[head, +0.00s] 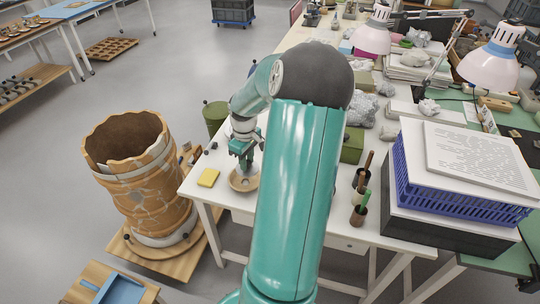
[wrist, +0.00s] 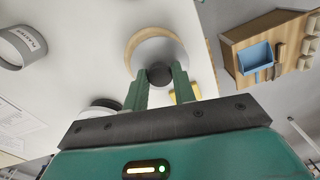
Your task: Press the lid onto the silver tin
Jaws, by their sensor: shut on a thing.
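My gripper (head: 243,160) points down near the left edge of the white table. In the wrist view its fingers (wrist: 160,88) are closed around a dark round knob (wrist: 158,74). A pale grey round surface (wrist: 160,50) shows beyond the knob, with a tan ring (wrist: 131,50) around it. In the head view a tan dish (head: 243,186) sits directly below my gripper, with a small grey shape (head: 247,170) between them. I cannot tell the lid from the silver tin here, nor whether they touch.
A yellow sponge (head: 208,177) lies left of the dish. A grey container marked PLASTER (wrist: 23,45) stands apart on the table. Tool cups (head: 359,214) and a blue basket (head: 440,190) are to the right. A large mended pot (head: 145,185) stands off the table at left.

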